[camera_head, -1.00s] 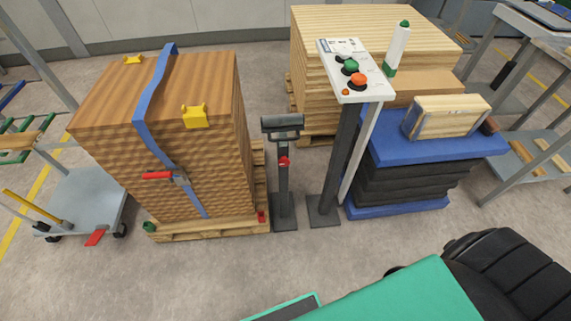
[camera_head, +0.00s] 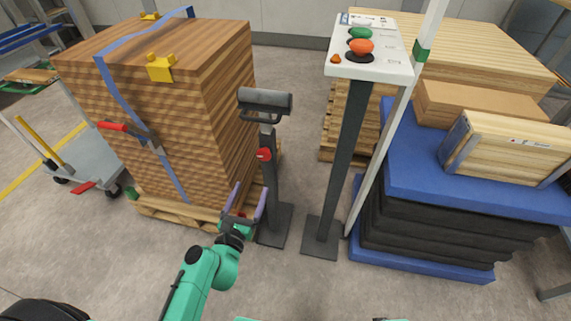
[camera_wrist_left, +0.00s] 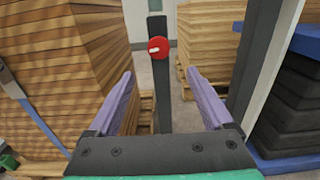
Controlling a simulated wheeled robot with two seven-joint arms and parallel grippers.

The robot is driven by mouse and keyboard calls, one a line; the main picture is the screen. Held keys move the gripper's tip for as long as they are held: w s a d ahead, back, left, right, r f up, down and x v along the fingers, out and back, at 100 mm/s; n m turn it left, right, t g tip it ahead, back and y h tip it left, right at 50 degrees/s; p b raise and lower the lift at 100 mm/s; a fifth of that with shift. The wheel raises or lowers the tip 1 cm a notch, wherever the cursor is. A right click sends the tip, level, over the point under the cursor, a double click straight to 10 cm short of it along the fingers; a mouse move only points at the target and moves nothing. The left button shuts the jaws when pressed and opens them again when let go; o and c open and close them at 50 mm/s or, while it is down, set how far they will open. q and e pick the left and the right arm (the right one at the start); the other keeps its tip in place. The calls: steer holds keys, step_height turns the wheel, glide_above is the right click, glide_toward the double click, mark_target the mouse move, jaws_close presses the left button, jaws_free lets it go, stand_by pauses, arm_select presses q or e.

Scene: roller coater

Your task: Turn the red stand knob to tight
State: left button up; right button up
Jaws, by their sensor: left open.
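The red stand knob (camera_head: 264,155) is on the dark post of the roller stand (camera_head: 270,185), below its grey roller (camera_head: 264,101). In the left wrist view the round red knob (camera_wrist_left: 158,47) shows face-on, with a pale mark across it. My left gripper (camera_head: 245,202) is open and empty, in front of and below the knob, apart from it. In the left wrist view its two purple fingers (camera_wrist_left: 160,100) stand wide on either side of the post, with the knob above and between them. My right gripper is not in view.
A strapped wood stack (camera_head: 215,90) on a pallet stands close left of the stand. A control panel (camera_head: 370,50) on a dark post stands close right. Beyond it are blue-topped dark blocks (camera_head: 430,220) with a wooden crate (camera_head: 510,148). The floor in front is clear.

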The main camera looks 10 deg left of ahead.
mark_target(263, 157)
arm_select(q)
steer(key=w, duration=1.3)
steer(key=shift+w+d, duration=0.25)
steer(key=c, duration=1.3)
